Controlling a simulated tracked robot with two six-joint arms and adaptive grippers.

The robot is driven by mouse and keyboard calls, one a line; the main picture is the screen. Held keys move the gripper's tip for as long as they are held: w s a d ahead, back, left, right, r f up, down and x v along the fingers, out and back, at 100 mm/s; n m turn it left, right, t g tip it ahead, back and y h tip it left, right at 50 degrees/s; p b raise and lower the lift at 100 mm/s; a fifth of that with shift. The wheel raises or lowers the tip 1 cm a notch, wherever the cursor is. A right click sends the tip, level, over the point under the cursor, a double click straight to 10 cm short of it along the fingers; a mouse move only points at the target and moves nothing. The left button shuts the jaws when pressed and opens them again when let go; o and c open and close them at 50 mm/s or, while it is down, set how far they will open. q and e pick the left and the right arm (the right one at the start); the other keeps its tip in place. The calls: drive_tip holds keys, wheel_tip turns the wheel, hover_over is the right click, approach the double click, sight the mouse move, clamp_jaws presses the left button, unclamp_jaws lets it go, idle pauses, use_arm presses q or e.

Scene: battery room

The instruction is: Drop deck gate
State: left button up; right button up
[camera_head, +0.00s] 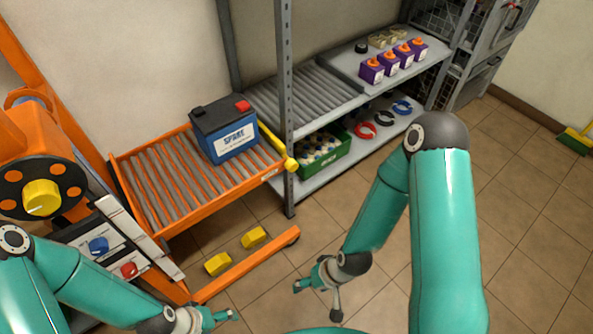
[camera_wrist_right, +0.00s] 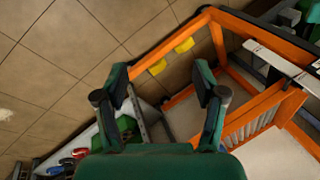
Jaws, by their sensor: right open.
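The deck gate looks to be the yellow bar (camera_head: 272,143) along the right end of the orange lift's roller deck (camera_head: 150,190). It slopes along that edge and has a rounded yellow end at the front. A blue battery (camera_head: 228,130) with a dark top and red terminal cap stands on the rollers just left of the bar. My right gripper (camera_head: 317,296) is open and empty, below and in front of the bar, apart from it. Its spread fingers show in the right wrist view (camera_wrist_right: 160,82). My left gripper (camera_head: 222,320) is at the bottom edge; its jaws are unclear.
A grey shelf rack (camera_head: 287,100) stands right of the deck, with a green crate (camera_head: 318,165) on its lower shelf and purple items (camera_head: 372,70) above. Yellow blocks (camera_head: 217,264) lie by the orange base leg (camera_head: 245,268).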

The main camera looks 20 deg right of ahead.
drive_tip(key=w+d+f+t+b, duration=0.3)
drive_tip(key=w+f+b, duration=0.3)
drive_tip(key=w+b, duration=0.3)
drive_tip(key=n+t+y+b, duration=0.2)
drive_tip(key=n+t+b, duration=0.85)
drive_tip(key=b, duration=1.95)
approach(294, 168)
drive_tip(key=w+a+m+b, duration=0.1)
drive_tip(key=w, duration=0.2)
drive_tip(key=w+a+f+t+b, duration=0.1)
drive_tip(key=w, duration=0.1)
drive_tip(key=w+a+m+t+b, duration=0.1)
drive_tip(key=w, duration=0.2)
drive_tip(key=shift+w+a+f+m, duration=0.2)
drive_tip(key=shift+w+f+m, duration=0.15)
